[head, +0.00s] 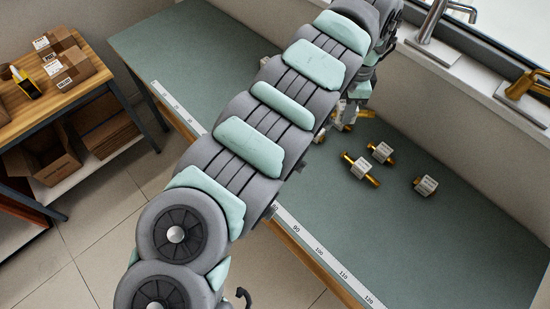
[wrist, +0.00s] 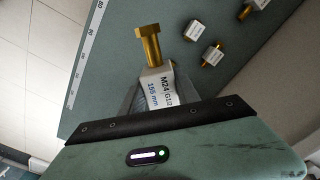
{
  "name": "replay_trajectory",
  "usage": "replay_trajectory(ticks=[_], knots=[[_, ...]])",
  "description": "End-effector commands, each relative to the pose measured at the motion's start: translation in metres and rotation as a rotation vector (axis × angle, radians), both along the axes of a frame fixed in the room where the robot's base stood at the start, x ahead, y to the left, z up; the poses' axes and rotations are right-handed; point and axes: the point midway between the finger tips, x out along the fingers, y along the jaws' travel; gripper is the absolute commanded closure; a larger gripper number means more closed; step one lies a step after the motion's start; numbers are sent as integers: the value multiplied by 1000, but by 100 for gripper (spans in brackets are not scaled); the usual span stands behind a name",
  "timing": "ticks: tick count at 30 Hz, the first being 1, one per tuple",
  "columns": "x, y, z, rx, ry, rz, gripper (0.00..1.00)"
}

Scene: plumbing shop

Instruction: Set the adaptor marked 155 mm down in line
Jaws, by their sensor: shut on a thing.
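The adaptor marked 155 mm (wrist: 150,50) has a brass hex-headed end and a white body lettered "M24", "G1/2" and "155 mm". In the wrist view my gripper (wrist: 156,92) is shut on its white body, and the brass end points away from the gripper over the green bench. I cannot tell whether it touches the bench. In the head view my arm hides most of the gripper. Other white-and-brass adaptors lie on the bench: one (head: 361,170), another (head: 381,152) and one farther right (head: 426,186). Their markings are too small to read.
The green bench (head: 440,250) has a numbered scale (head: 319,251) along its front edge. Its right part is clear. Taps (head: 436,20) stand on the sill behind. A wooden shelf with boxes (head: 70,68) stands at left.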

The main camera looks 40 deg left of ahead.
Motion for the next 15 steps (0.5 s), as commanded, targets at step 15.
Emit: replay_trajectory(ticks=[15], knots=[[-92, 171, -73, 2, 0, -746, 100]])
